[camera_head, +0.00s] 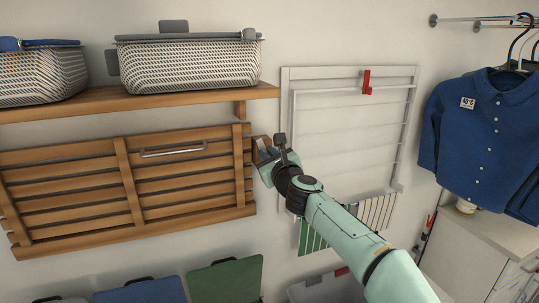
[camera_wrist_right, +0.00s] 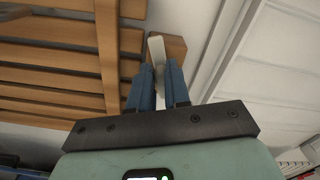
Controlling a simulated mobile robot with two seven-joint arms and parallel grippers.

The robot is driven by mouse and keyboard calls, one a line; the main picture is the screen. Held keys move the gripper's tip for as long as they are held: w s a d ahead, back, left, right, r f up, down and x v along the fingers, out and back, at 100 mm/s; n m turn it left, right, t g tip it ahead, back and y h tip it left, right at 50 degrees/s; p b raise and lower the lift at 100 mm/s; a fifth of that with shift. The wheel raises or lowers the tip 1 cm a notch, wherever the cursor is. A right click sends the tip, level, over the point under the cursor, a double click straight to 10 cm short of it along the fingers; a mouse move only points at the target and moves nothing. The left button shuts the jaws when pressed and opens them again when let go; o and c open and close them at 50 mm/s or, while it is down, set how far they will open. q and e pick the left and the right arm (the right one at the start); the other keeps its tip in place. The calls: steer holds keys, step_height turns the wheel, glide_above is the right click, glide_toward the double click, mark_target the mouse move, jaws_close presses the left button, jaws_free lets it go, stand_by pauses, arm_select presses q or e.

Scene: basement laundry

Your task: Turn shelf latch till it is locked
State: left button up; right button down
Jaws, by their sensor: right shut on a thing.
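The slatted wooden shelf (camera_head: 125,190) is folded flat against the wall at the left in the head view, with a metal handle (camera_head: 173,150) near its top. The latch (camera_wrist_right: 156,46) is a pale lever in front of a wooden block (camera_wrist_right: 174,56) beside the shelf's right end. My right gripper (camera_head: 261,150) is at this block. In the right wrist view its two blue fingers (camera_wrist_right: 160,78) are shut on the latch, hiding its lower part. The lever points nearly straight up in that view. My left gripper is out of view.
A wooden wall shelf (camera_head: 85,105) with woven baskets (camera_head: 188,66) is above. A white drying rack (camera_head: 345,150) with a red clip (camera_head: 367,83) hangs on the right. Bins with green and blue lids (camera_head: 226,279) stand below. A blue shirt (camera_head: 487,120) hangs far right.

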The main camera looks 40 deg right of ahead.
steer(key=n, duration=0.4)
steer(key=f+n, duration=0.1)
steer(key=n, duration=0.4)
steer(key=a+n, duration=0.1)
steer(key=n, duration=0.3)
steer(key=shift+w+a+f+n, duration=0.1)
steer(key=shift+w+f+n, duration=0.05)
steer(key=shift+f+n, duration=0.2)
stand_by(0.3)
steer(key=c, duration=1.1)
jaws_free()
